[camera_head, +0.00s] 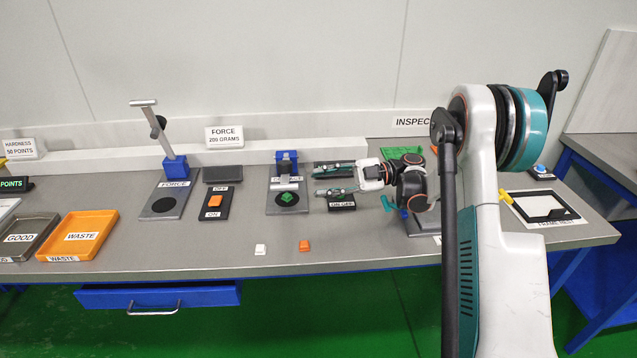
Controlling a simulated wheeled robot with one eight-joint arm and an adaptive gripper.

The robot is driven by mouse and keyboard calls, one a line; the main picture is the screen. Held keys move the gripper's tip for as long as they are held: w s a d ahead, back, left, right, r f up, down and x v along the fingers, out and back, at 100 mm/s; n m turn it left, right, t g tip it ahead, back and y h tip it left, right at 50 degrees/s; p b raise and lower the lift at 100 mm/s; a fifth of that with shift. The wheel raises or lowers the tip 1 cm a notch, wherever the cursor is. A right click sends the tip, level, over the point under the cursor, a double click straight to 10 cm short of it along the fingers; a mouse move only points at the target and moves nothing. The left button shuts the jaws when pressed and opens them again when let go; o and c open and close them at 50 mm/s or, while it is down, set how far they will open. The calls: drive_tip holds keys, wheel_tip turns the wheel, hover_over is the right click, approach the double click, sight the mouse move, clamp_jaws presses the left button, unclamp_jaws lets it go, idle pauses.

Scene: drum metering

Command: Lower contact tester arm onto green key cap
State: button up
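The contact tester (271,205) has a grey base and a blue post (286,157) at the back. Its light metal arm (286,184) shows in front of the post; whether it touches the cap is too small to tell. The green key cap (286,199) sits on the black disc of the tester's base, just in front of the arm. My gripper (318,182) is right of the tester, pointing left.
A black switch box (342,207) lies close below my gripper. The force stand (175,168) and orange-keyed switch box (215,202) stand left. White (260,249) and orange (304,245) caps lie at the front edge. Orange waste tray (108,219) is far left.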

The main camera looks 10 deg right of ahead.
drive_tip(key=s+d, duration=0.1)
drive_tip(key=d, duration=0.6)
idle(0.6)
drive_tip(key=shift+s, duration=0.1)
drive_tip(key=shift+c, duration=0.6)
